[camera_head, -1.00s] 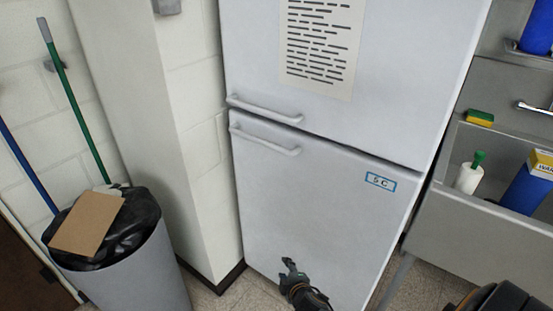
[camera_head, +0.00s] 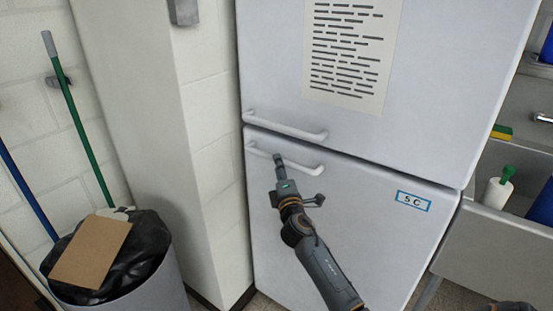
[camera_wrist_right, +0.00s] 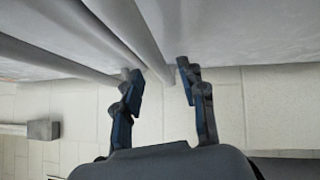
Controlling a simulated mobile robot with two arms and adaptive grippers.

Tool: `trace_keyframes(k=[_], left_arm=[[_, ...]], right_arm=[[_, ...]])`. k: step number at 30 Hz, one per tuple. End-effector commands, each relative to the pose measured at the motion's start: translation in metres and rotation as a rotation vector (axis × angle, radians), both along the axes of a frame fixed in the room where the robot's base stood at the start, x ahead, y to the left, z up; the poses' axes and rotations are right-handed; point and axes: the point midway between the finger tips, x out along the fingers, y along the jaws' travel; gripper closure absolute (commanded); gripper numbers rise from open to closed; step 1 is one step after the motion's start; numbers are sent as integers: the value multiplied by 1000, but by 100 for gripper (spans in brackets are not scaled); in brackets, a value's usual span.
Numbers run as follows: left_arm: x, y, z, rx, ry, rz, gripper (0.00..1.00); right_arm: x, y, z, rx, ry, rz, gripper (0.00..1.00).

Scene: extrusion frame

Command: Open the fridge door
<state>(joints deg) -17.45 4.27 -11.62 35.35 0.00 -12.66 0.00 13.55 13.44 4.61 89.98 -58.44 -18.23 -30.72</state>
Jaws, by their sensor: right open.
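The white fridge has an upper door (camera_head: 440,70) with a printed sheet and a lower door (camera_head: 380,240) with a "5 C" label. Both doors are shut. The upper handle (camera_head: 285,127) and lower handle (camera_head: 305,166) are white horizontal bars, one above the other. My right gripper (camera_head: 297,178) is open at the lower handle, one finger overlapping its bar in the head view. In the right wrist view, its spread fingers (camera_wrist_right: 160,84) are close to a pale handle bar (camera_wrist_right: 135,42), whose end lies near the gap between them. Contact is unclear. My left gripper is out of view.
A white wall pillar (camera_head: 205,120) stands close beside the fridge's left side. A grey bin (camera_head: 150,285) with a black bag and cardboard (camera_head: 92,252) is at lower left. A metal sink unit (camera_head: 485,250) stands to the right.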

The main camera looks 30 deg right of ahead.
Motion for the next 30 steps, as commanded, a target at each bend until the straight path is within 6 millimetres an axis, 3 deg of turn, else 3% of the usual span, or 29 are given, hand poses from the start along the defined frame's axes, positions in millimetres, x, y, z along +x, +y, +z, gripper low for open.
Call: trace_keyframes(k=[3, 9, 19, 20, 26, 30], left_arm=[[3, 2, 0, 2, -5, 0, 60], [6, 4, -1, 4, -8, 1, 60], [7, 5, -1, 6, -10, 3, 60], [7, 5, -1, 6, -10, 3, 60], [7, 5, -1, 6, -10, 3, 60], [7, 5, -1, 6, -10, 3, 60]], right_arm=[[19, -8, 3, 0, 0, -1, 59], [36, -15, 5, 1, 0, 0, 59], [39, -16, 5, 0, 1, 1, 59], [39, -16, 5, 0, 1, 1, 61], [39, -16, 5, 0, 1, 1, 100], [39, -16, 5, 0, 1, 1, 100]])
